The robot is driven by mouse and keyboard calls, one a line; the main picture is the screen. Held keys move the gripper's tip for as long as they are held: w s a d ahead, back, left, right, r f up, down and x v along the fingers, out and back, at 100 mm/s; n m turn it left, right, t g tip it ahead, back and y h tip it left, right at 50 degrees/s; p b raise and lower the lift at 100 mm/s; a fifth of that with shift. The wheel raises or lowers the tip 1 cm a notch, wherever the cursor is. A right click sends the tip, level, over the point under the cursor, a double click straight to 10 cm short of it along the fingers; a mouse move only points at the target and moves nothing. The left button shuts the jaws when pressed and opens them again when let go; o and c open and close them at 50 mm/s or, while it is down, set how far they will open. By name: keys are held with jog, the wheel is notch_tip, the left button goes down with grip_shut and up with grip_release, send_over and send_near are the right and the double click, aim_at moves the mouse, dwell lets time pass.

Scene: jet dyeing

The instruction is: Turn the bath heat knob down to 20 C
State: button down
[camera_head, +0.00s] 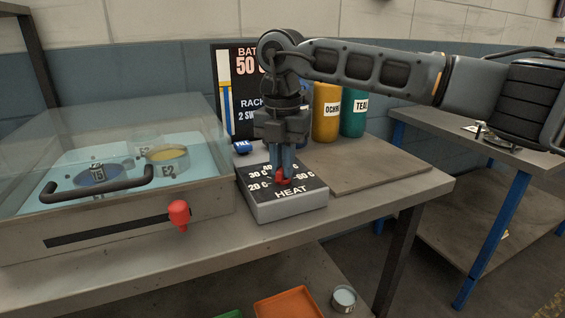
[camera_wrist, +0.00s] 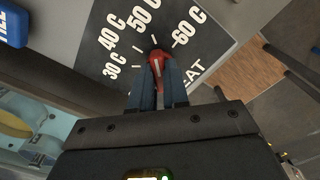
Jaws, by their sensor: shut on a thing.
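The bath heat knob (camera_head: 283,178) is a small red knob on a grey box with a black HEAT dial plate (camera_head: 262,187). The plate carries marks from 20 C to 60 C. My gripper (camera_head: 282,172) points down over the plate with its two blue-grey fingers shut on the knob. In the wrist view the red knob (camera_wrist: 157,62) sits between the fingertips, with a white line on it. Its pointer's exact setting is hard to read there. A display board (camera_head: 236,85) behind, partly hidden by my arm, reads BATH 50.
A clear-lidded bath (camera_head: 110,165) with a dark handle and a red slide lever (camera_head: 179,215) stands left of the heat box. Ochre (camera_head: 326,112) and teal (camera_head: 354,115) containers stand behind a bare board (camera_head: 365,165) on the right.

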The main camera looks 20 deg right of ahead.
jog(key=shift+n, duration=0.3)
jog(key=n, duration=0.6)
jog(key=shift+n, duration=0.3)
jog(key=n, duration=1.3)
jog(key=shift+n+p, duration=0.3)
jog(key=n, duration=0.6)
jog(key=shift+p, duration=0.35)
jog(key=c, duration=1.1)
grip_release()
